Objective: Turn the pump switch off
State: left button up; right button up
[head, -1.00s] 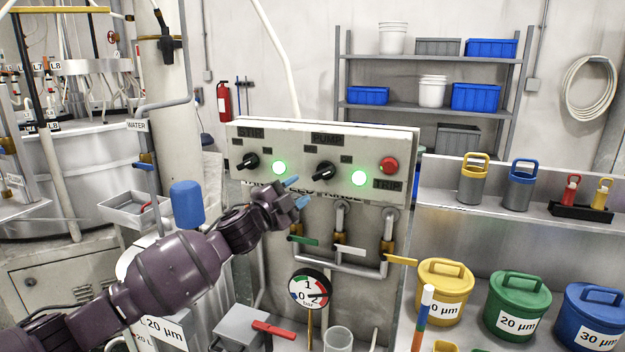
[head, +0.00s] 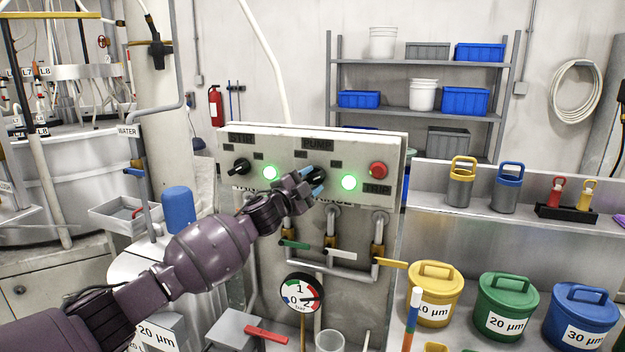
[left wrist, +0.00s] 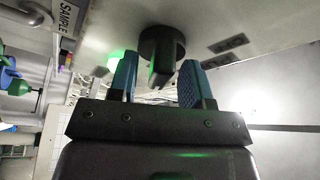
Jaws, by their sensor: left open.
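The pump switch is a black rotary knob (head: 317,173) under the PUMP label on the pale control panel (head: 290,152). My left gripper (head: 315,184) is at the panel, its blue fingertips at the knob and partly covering it. In the left wrist view the knob (left wrist: 162,48) stands ahead of the gap between the two open blue fingers (left wrist: 161,82); I cannot tell whether they touch it. A green lamp (head: 348,183) glows to the right of the knob. My right gripper is not in view.
On the same panel are a second black knob (head: 240,167), another lit green lamp (head: 270,173) and a red button (head: 378,170). Below are pipes with coloured valve levers (head: 340,255) and a gauge (head: 303,293). Lidded buckets (head: 507,307) stand at the right.

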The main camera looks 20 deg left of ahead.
pick_arm(q)
jog(key=shift+w+d+r, duration=0.1)
jog(key=shift+w+d, duration=0.15)
jog(key=shift+w, duration=0.3)
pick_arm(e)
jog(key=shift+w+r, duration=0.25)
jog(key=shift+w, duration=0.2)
